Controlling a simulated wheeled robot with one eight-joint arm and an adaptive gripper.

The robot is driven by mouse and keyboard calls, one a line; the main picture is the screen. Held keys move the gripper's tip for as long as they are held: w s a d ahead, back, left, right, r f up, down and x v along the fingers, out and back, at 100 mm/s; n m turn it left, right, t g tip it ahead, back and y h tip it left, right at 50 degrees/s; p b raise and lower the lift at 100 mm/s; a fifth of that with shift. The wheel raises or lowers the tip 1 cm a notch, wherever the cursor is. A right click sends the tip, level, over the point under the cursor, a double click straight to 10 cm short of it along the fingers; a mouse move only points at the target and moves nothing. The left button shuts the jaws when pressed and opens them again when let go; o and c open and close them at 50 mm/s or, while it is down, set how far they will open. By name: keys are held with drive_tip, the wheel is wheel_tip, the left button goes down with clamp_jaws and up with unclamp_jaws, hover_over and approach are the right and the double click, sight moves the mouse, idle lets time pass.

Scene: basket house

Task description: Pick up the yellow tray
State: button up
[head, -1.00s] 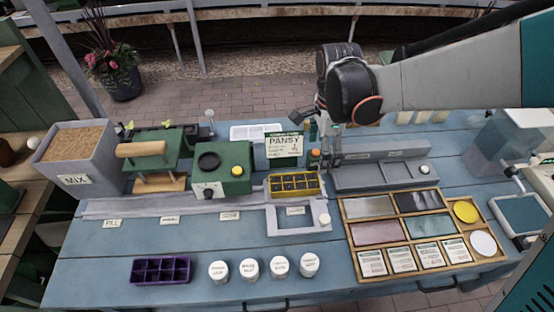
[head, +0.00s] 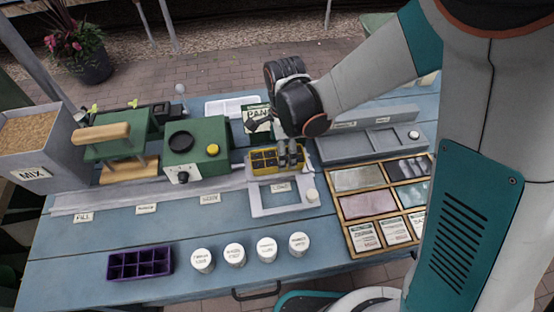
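The yellow tray (head: 262,171), with several dark cells, sits at the back end of a pale grey frame (head: 262,199) on the blue table. My gripper (head: 290,160) reaches down at the tray's right end. Its two dark fingers stand close together there and cover the tray's right part. I cannot tell whether they are closed on the tray's wall or only beside it. The tray looks level and still rests low by the frame.
A green machine (head: 196,160) stands left of the tray, and a grey slotted rack (head: 365,143) stands right. A wooden sorting box (head: 345,205) lies at right. A purple tray (head: 140,263) and several white-lidded jars (head: 235,254) are in front. A PANSY sign is partly hidden behind my gripper.

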wheel_tip(320, 180, down, 5)
drive_tip(key=shift+w+a+f+b, duration=0.1)
drive_tip(key=shift+a+f+b, duration=0.1)
drive_tip(key=shift+b, duration=1.05)
drive_tip(key=shift+r, duration=0.1)
drive_tip(key=c, duration=1.4)
